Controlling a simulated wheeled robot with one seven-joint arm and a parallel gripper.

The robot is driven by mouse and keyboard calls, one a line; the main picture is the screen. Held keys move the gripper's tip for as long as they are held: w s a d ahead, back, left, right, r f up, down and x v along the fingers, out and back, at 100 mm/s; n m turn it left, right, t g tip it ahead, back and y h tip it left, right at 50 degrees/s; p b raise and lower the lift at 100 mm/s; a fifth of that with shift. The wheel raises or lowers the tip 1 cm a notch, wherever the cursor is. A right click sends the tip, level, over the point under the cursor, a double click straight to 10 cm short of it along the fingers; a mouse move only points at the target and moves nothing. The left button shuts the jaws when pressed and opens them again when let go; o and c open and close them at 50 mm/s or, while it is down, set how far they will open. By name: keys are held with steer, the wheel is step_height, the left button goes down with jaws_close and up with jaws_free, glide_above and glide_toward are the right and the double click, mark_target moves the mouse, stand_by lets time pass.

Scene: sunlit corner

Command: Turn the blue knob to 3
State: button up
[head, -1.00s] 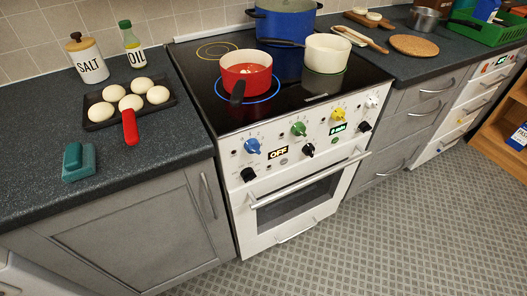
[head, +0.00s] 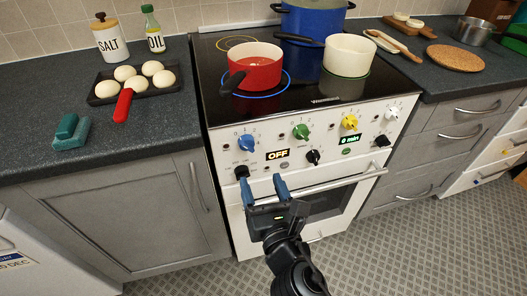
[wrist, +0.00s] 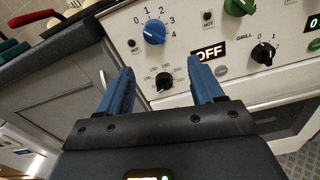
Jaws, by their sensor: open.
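The blue knob (head: 246,143) is on the white front panel of the stove, at the left end of its upper row. It also shows in the wrist view (wrist: 154,31), with the numbers 0 to 4 around its top. I cannot tell clearly which number it points to. My gripper (head: 263,182) is open and empty, in front of the panel and below the blue knob. In the wrist view its two blue fingers (wrist: 162,78) point up towards the panel, on either side of a black oven knob (wrist: 164,80); the blue knob is beyond the fingertips.
Green (head: 301,131), yellow (head: 350,122) and white (head: 393,113) knobs share the upper row. The oven handle (head: 330,183) sticks out below. A red pan (head: 256,68) stands on the blue-lit ring, its dark handle towards the front. The floor (head: 395,245) ahead is clear.

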mark_target(249, 150)
steer(key=shift+n, duration=0.9)
steer(key=shift+a+r+b+x, duration=0.1)
steer(key=shift+r+x, duration=0.15)
steer(key=shift+x, duration=1.4)
steer(key=shift+a+r+b+x, duration=0.1)
steer(key=shift+r+x, duration=0.15)
steer(key=shift+x, duration=1.4)
steer(key=shift+a+r+b+x, duration=0.1)
steer(key=shift+r+x, duration=0.15)
steer(key=shift+x, duration=1.45)
steer(key=c, duration=1)
steer(key=shift+c, duration=0.2)
